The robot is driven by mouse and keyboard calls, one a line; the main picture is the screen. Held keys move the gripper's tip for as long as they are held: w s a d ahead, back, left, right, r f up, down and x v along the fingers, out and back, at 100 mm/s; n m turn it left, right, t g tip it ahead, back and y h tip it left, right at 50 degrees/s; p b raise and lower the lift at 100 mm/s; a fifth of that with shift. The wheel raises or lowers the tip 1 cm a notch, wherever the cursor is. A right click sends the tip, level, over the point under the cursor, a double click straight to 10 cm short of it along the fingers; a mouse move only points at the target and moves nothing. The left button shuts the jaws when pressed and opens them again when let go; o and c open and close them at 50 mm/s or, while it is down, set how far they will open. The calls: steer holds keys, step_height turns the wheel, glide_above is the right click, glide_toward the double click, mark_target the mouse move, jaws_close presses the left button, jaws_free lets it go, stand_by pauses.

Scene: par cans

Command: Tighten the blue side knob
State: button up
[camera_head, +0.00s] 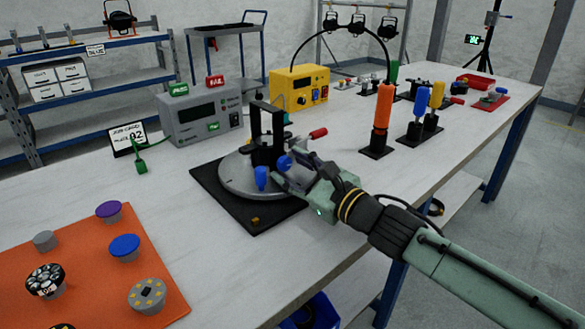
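A round grey turntable (235,181) sits on a black square base on the bench, with a black upright fixture (266,140) standing on it. A blue knob (284,162) shows on the right side of the fixture, right at my gripper's fingers. A second blue part (261,178) points down at the front of the fixture. A lever with a red grip (318,133) sticks out to the right. My gripper (285,174) reaches in from the right, close to the blue knob. Its fingertips are small and partly hidden, so I cannot tell whether they touch or grip the knob.
A grey tester (202,117) and a yellow power unit (299,88) stand behind the fixture. An orange-handled tool (382,107) stands upright to the right. An orange mat (80,270) with several knobs lies front left. Bare bench (190,240) lies between mat and base.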

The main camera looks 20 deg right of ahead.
jaws_close()
stand_by(0.3)
steer(key=shift+m+b, duration=0.3)
steer(key=shift+m, duration=2.1)
steer(key=shift+o, duration=0.6)
jaws_free()
steer(key=shift+r, duration=0.1)
